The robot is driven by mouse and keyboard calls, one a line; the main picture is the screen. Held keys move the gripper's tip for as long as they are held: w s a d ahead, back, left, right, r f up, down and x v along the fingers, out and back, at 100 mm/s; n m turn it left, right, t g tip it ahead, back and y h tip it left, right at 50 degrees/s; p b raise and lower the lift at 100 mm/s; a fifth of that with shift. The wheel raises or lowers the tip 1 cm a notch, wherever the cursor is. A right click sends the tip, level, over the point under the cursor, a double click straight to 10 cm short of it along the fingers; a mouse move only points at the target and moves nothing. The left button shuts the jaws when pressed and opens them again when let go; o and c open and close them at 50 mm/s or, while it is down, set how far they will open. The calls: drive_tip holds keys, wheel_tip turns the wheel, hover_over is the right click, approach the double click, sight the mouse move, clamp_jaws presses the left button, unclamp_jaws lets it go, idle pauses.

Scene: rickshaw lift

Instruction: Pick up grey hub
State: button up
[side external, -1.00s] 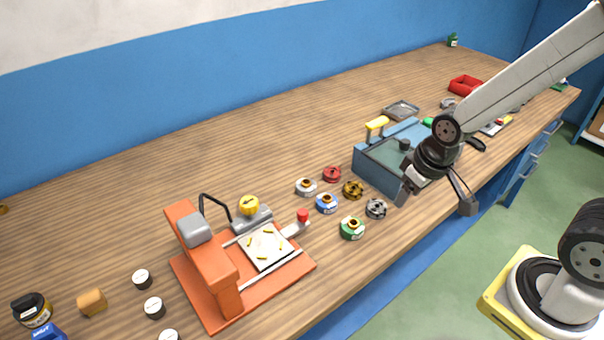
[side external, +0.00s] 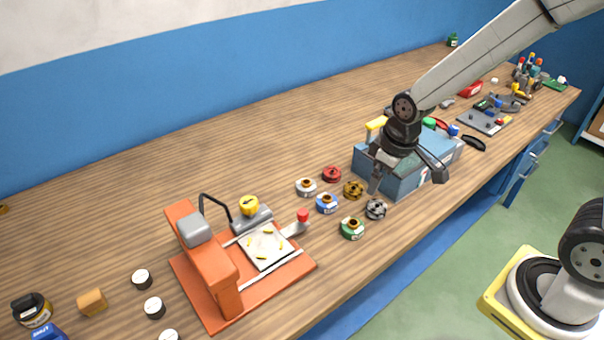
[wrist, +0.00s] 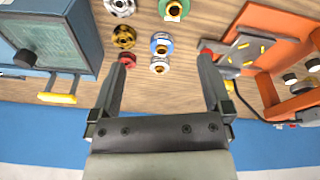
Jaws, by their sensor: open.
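The grey hub (side external: 376,209) is a metallic round piece with dark holes. It lies on the wooden bench at the front right of a cluster of round pieces. It also shows at the top edge of the wrist view (wrist: 120,7), partly cut off. A paler grey-white piece with a copper-coloured centre (side external: 306,187) lies at the cluster's left. My gripper (side external: 407,185) is open and empty above the blue box's near end, one finger close to the grey hub in the picture. In the wrist view, my gripper (wrist: 166,55) has its fingers spread wide.
Red (side external: 332,174), gold (side external: 353,189), blue (side external: 327,203) and green (side external: 352,228) pieces lie close around the grey hub. The blue box (side external: 398,178) stands to its right. An orange fixture (side external: 207,315) stands to the left. Bare bench lies behind the cluster.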

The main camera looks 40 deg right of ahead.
drive_tip(key=w+a+f+n+g, duration=0.1)
drive_tip(key=w+n, duration=0.2)
drive_tip(key=w, duration=0.3)
drive_tip(key=w+f+n, duration=0.2)
drive_tip(key=w+n, duration=0.1)
drive_tip(key=w, duration=0.3)
drive_tip(key=n+g, duration=0.1)
drive_tip(key=n, duration=0.5)
hover_over(306, 182)
drive_tip(key=f, duration=0.5)
drive_tip(key=shift+s+f, duration=0.1)
drive_tip(key=shift+s, duration=0.1)
drive_tip(key=shift+w+f+n, duration=0.3)
drive_tip(key=shift+w+n, duration=0.05)
drive_tip(key=shift+n, duration=0.05)
drive_tip(key=shift+s+d+f, duration=0.1)
drive_tip(key=shift+f, duration=3.8)
drive_tip(key=shift+r, duration=0.1)
clamp_jaws()
drive_tip(key=shift+r, duration=0.1)
